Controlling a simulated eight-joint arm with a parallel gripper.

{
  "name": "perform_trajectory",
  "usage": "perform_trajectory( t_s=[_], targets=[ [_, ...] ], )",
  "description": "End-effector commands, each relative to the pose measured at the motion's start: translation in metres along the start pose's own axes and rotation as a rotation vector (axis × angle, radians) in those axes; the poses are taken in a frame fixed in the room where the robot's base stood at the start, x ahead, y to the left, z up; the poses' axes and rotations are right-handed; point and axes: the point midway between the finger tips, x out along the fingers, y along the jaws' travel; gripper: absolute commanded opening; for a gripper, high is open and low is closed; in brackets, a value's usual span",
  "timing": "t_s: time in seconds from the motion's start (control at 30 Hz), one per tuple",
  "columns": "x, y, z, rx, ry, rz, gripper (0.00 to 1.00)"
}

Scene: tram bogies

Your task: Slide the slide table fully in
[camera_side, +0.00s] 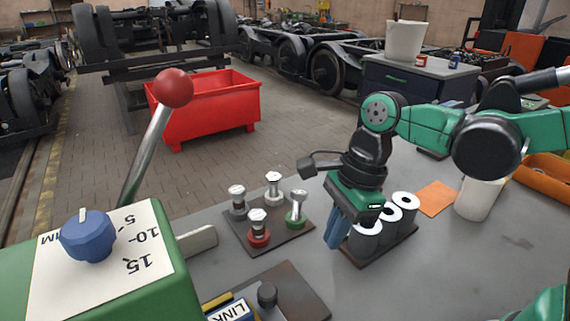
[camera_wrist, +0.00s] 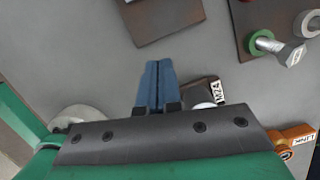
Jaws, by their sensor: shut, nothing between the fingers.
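My gripper (camera_side: 335,229) points down over the grey bench, its blue fingers beside the tray of white-topped rolls. In the wrist view the two blue fingers (camera_wrist: 157,75) lie together, shut with nothing between them. A dark flat plate (camera_side: 300,288) with a black knob (camera_side: 267,295) lies at the front of the bench, down and left of my gripper. I take it for the slide table, but no label or rail confirms this. What seems the same plate (camera_wrist: 168,22) shows ahead of the fingertips in the wrist view, apart from them. Its travel position cannot be told.
A tray of upright bolts (camera_side: 262,244) stands left of my gripper. The roll tray (camera_side: 378,247) is close on its right. A green box with a blue dial (camera_side: 88,235) and a red-knobbed lever (camera_side: 174,88) stand front left. Bare bench lies between gripper and plate.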

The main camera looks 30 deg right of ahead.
Motion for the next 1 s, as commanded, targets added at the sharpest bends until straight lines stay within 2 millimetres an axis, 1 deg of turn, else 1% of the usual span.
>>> perform_trajectory(
  t_s=[0.17,0.5,0.77,0.9,1.0],
  targets=[
    [0.016,0.000,0.000,-0.001,0.000,0.000,0.00],
    [0.066,-0.001,0.001,-0.002,-0.001,0.000,0.00],
    [0.099,0.000,0.001,-0.002,-0.001,0.000,0.00],
    [0.104,0.001,0.023,-0.006,-0.001,0.001,0.00],
    [0.106,0.000,0.032,-0.004,0.000,0.001,0.00]
  ],
)
